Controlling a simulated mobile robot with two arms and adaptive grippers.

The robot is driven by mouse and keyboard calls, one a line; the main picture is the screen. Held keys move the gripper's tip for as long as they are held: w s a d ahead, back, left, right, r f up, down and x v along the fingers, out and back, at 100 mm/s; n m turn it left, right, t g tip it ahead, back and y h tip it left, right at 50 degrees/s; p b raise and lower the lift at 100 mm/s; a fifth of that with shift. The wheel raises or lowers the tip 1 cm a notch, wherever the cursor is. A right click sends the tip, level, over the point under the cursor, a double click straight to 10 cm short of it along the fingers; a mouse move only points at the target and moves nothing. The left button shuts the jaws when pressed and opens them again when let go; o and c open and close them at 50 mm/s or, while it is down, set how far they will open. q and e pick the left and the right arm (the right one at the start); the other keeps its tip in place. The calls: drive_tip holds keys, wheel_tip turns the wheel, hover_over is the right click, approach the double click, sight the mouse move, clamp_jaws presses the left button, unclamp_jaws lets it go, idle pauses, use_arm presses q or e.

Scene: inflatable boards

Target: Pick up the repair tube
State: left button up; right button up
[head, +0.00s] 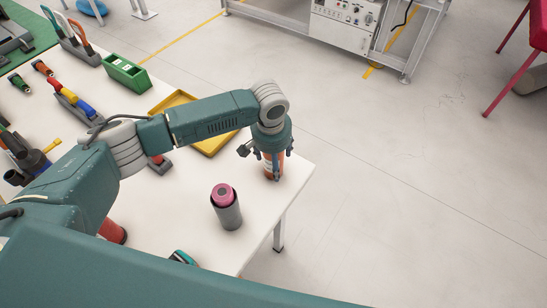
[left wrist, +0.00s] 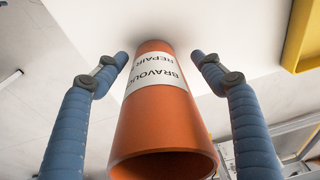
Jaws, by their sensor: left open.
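The repair tube (left wrist: 158,125) is an orange cylinder with a white label reading "BRAVOUR REPAIR" and an open end towards the camera. In the head view the repair tube (head: 269,168) stands on the white table near its right corner, partly hidden by my gripper. My left gripper (head: 274,160) points down over it. In the left wrist view the left gripper (left wrist: 159,58) is open, with one finger on each side of the tube and visible gaps between. My right gripper is not in view.
A dark grey cylinder with a pink top (head: 228,212) stands just left of the gripper. A yellow tray (head: 215,147) lies behind it. A green box (head: 126,74) and several tools are farther left on the white table (head: 180,210). The table edge is close on the right.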

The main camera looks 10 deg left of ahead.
use_arm(q)
drive_tip(key=c, duration=1.2)
drive_tip(key=shift+r, duration=0.1)
